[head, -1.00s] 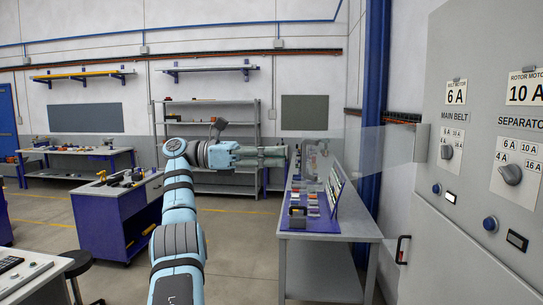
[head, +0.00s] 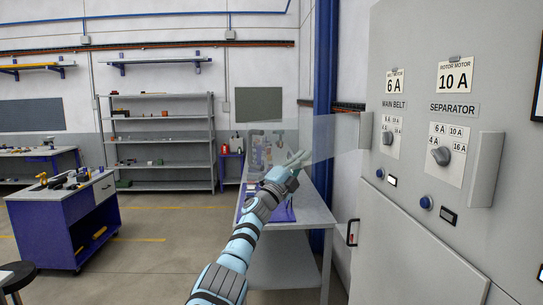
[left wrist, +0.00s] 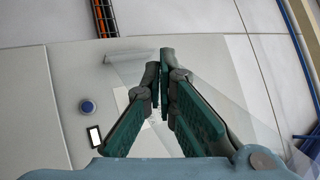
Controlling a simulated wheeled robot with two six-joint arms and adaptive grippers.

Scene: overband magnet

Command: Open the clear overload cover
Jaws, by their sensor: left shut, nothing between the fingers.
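The clear overload cover (head: 335,147) is a see-through pane standing out to the left from a grey bracket (head: 366,131) at the cabinet's left edge. It also shows faintly in the left wrist view (left wrist: 245,85). The cover is swung away from the panel, and the main belt dial (head: 387,138) and separator dial (head: 441,156) are bare. My left gripper (head: 300,157) overlaps the pane in the head view; I cannot tell whether it touches it. Its fingers (left wrist: 164,60) are shut and empty. My right gripper is out of view.
The grey cabinet fills the right side, with blue buttons (head: 426,202) and a red-black handle (head: 352,232) low at its edge. A long workbench (head: 314,211) stands behind my left arm. A blue cart (head: 70,225) stands left, with open floor between.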

